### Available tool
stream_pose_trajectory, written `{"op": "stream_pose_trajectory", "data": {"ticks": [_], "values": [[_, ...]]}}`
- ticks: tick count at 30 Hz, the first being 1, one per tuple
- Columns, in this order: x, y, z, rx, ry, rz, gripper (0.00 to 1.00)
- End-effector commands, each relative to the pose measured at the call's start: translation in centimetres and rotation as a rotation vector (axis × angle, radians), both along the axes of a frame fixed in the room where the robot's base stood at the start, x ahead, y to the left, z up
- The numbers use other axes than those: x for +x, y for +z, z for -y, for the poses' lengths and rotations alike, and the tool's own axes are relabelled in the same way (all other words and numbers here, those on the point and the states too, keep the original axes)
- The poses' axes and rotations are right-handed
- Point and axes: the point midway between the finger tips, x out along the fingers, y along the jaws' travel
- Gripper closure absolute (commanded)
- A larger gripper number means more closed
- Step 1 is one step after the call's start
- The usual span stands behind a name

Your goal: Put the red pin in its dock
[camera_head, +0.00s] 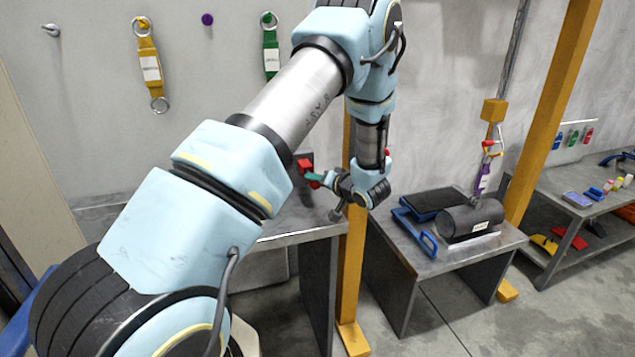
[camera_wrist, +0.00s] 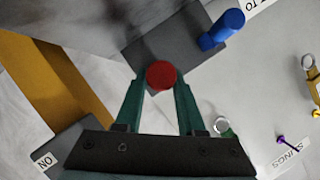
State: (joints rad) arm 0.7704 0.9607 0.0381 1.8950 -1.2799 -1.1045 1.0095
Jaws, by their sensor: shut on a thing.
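The red pin shows as a round red end (camera_wrist: 160,75) between the green fingertips of my gripper (camera_wrist: 159,84) in the wrist view. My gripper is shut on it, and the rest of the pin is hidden. Behind it lies a dark grey plate (camera_wrist: 148,48), with a blue pin (camera_wrist: 222,30) standing out at its right. I cannot tell whether the red pin touches the plate. In the head view my gripper (camera_head: 314,179) is by the wall above the left table, with a red piece (camera_head: 305,165) just above its fingers. I cannot make out the dock for certain.
Yellow (camera_head: 149,65) and green (camera_head: 271,50) slings hang on the wall beside a purple peg (camera_head: 207,19). A yellow post (camera_head: 352,270) stands right of the left table (camera_head: 290,232). The right table (camera_head: 460,252) bears a black cylinder (camera_head: 470,219) and a blue-handled tray.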

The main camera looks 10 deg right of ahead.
Motion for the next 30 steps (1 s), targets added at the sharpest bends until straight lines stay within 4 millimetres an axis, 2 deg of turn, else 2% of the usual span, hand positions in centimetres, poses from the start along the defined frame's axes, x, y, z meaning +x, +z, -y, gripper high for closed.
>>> {"op": "stream_pose_trajectory", "data": {"ticks": [30], "values": [[2.4,0.0,-0.4,0.0,0.001,0.001,1.0]]}}
